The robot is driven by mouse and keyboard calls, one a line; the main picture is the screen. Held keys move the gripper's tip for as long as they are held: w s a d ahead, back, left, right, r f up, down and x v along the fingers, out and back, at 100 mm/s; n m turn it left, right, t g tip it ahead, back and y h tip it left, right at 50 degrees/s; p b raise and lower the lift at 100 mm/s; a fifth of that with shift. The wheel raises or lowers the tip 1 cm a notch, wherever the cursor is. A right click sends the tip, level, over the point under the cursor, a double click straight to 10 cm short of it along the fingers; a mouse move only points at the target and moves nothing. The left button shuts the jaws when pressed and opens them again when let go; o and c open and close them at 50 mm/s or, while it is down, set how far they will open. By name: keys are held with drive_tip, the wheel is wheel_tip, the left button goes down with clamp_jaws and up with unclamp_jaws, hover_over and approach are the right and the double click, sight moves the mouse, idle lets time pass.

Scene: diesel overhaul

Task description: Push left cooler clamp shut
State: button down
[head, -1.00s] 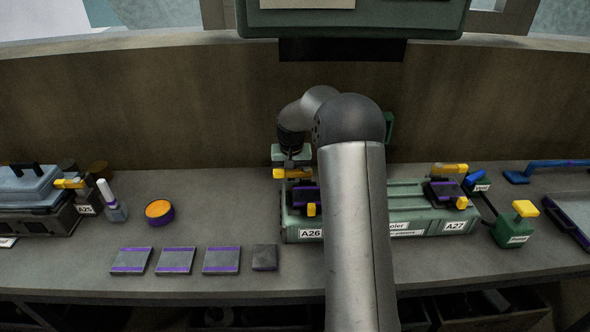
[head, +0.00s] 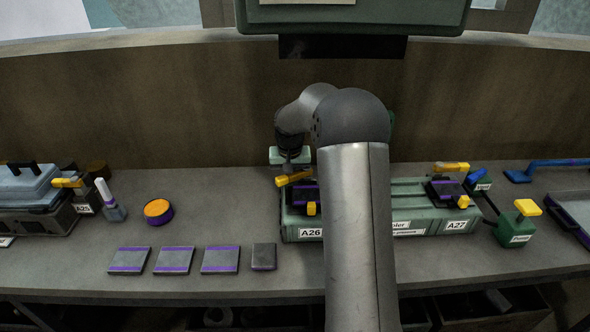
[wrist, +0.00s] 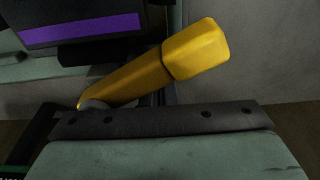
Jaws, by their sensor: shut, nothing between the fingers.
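The left cooler clamp's yellow lever (head: 294,178) is at the left end of the green cooler (head: 435,222), above the A26 label. It slants, its right end higher in the head view. In the wrist view the yellow lever (wrist: 150,78) runs from lower left to a thick block-shaped end at upper right. My gripper (head: 289,167) is shut and empty, pointing down right at the lever. In the wrist view its dark edge (wrist: 160,121) lies just below the lever and overlaps its lower end. I cannot tell whether they touch. My arm hides the cooler's middle.
The right clamp's yellow lever (head: 451,167) is at the A27 end. A green box with a yellow top (head: 516,231) stands to the right. Several flat dark plates (head: 174,260) lie front left, and a purple-rimmed tin (head: 158,211) sits behind them. The bench between tin and cooler is clear.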

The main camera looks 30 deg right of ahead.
drive_tip(key=shift+s+a+f, duration=0.15)
drive_tip(key=shift+s+a, duration=0.05)
drive_tip(key=shift+a, duration=0.05)
